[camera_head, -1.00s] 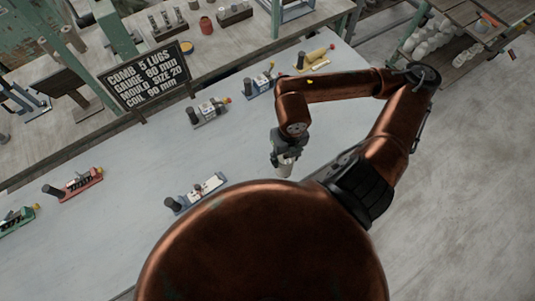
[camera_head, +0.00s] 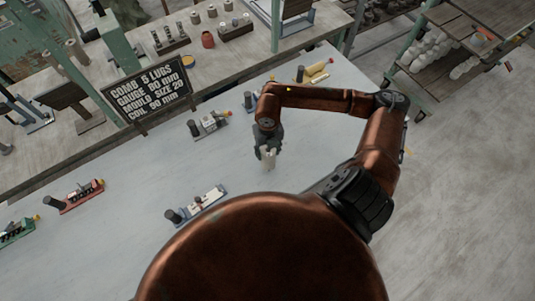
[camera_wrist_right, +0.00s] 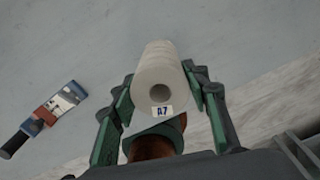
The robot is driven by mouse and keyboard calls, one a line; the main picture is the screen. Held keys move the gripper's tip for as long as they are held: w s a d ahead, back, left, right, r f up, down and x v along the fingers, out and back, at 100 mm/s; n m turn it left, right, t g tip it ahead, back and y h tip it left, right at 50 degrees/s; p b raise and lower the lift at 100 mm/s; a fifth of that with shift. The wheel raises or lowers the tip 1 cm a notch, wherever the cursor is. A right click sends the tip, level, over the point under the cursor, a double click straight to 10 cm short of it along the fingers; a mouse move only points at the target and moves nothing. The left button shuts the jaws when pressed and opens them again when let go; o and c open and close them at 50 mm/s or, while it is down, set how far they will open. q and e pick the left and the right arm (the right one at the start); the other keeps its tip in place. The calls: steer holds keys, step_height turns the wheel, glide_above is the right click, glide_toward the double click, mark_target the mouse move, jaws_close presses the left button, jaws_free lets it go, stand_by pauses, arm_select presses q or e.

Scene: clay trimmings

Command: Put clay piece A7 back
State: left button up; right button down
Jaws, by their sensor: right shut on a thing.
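Clay piece A7 (camera_head: 268,163) is a pale, whitish cylinder held in my right gripper (camera_head: 267,152), over the grey-blue table (camera_head: 110,225). In the right wrist view the piece (camera_wrist_right: 158,75) points away from the camera, with a dark hole in its near end and a white "A7" label below the hole. The green-padded fingers of the right gripper (camera_wrist_right: 160,112) are on either side of it. Whether its far end touches the table cannot be told. My left gripper is not in view.
Several small fixtures with dark cylinders stand on the table: a white-and-blue one (camera_head: 205,199), a grey one (camera_head: 209,123), a red one (camera_head: 82,196), a green one (camera_head: 17,231) and a yellow one (camera_head: 315,74). A dark sign (camera_head: 147,90) stands at the table's back edge.

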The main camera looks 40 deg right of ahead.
steer(key=shift+w+f, duration=0.35)
steer(key=shift+f, duration=0.05)
step_height(320, 180, down, 3)
steer(key=shift+r+p, duration=0.1)
steer(key=shift+p, duration=0.4)
steer(key=shift+f, duration=0.25)
steer(key=c, duration=1.1)
jaws_free()
steer(key=shift+r, duration=0.15)
